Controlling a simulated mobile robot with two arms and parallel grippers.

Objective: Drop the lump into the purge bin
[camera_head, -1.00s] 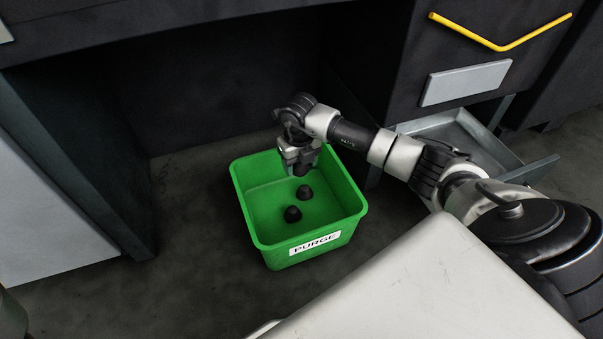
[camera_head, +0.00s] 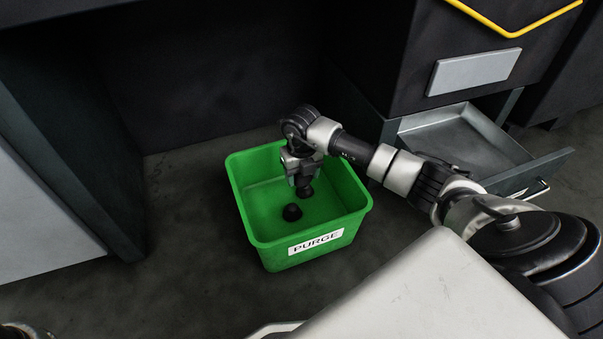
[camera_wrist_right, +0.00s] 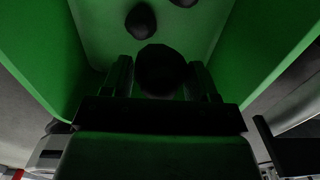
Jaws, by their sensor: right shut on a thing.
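The green purge bin (camera_head: 262,238), with a white PURGE label on its front, stands on the floor. My right gripper (camera_head: 301,178) reaches down inside the bin from its right side. In the right wrist view it is shut on a dark round lump (camera_wrist_right: 160,70), one finger on each side. Another dark lump (camera_head: 292,212) lies on the bin's floor; two other lumps show beyond the held one in the wrist view, one whole (camera_wrist_right: 141,21) and one cut off by the top edge. In the head view I cannot tell the held lump clearly from one behind it.
An open grey drawer (camera_head: 540,168) juts out at the right, below a dark cabinet with a pale panel (camera_head: 473,71) and a yellow handle (camera_head: 520,27). A dark cabinet side (camera_head: 75,150) stands at the left. Bare floor (camera_head: 190,225) lies left of the bin.

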